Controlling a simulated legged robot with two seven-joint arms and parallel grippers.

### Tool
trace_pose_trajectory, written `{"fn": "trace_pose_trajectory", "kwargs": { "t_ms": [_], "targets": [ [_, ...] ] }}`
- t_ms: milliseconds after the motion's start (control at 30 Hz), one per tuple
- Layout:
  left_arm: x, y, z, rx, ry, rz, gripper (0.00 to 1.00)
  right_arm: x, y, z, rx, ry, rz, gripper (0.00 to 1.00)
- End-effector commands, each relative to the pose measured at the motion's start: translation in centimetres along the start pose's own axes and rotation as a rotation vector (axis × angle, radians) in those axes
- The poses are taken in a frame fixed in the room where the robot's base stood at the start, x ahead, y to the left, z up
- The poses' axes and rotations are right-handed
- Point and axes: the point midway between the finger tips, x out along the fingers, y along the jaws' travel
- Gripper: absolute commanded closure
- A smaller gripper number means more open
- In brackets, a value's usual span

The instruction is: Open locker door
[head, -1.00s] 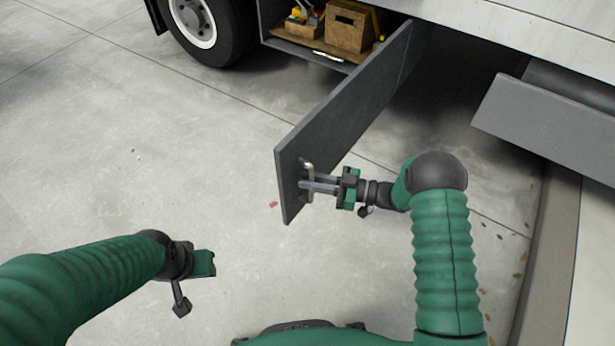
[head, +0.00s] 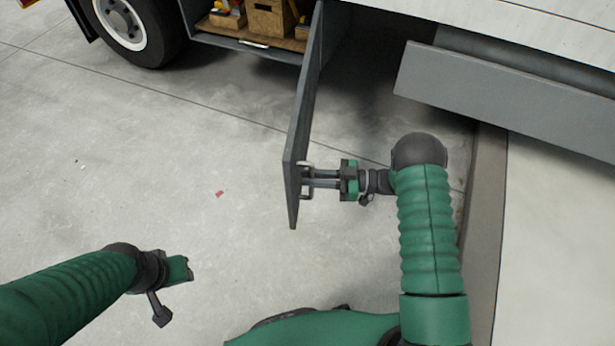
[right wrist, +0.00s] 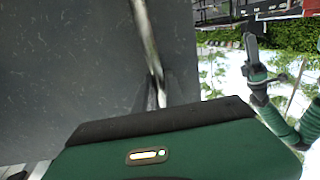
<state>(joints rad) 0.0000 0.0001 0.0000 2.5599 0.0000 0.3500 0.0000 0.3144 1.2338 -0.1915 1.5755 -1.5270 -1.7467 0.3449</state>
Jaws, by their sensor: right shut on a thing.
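The grey locker door (head: 303,110) stands swung out from the truck's side, seen nearly edge-on in the head view. The locker (head: 243,42) behind it is open, with boxes inside. My right gripper (head: 308,179) is shut on the metal door handle (head: 304,192) near the door's free end. In the right wrist view the handle (right wrist: 147,35) runs down to the fingers, in front of the door's grey face (right wrist: 70,70). My left gripper (head: 188,269) is apart from the door, low over the floor at the left; its fingers are not clear.
A truck wheel (head: 130,25) is at the upper left. A grey panel (head: 510,95) juts out at the upper right, above my right arm. A kerb-like edge (head: 483,200) runs along the right.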

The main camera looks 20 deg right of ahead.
Motion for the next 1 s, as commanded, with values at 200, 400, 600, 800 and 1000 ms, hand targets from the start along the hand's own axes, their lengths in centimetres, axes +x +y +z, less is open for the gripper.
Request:
{"fn": "trace_pose_trajectory", "kwargs": {
  "t_ms": [200,400,600,800,1000],
  "targets": [
    [0.0,0.0,0.0,0.000,0.000,0.000,0.64,-0.1,0.2,-0.1,-0.003,0.000,0.006,1.00],
    [0.0,0.0,0.0,0.000,0.000,0.000,0.64,-0.1,0.2,-0.1,-0.003,0.000,0.005,0.77],
    [-0.1,0.0,0.0,0.000,0.000,0.000,0.64,-0.3,0.1,-0.1,-0.002,0.000,0.004,0.77],
    [-1.0,0.0,-0.2,0.000,0.000,0.000,0.64,-3.4,0.2,-0.2,-0.001,-0.001,0.007,0.77],
    [-2.2,0.0,-0.5,0.000,0.000,0.000,0.64,-9.3,0.2,-0.2,-0.001,-0.001,0.007,0.77]
  ]
}}
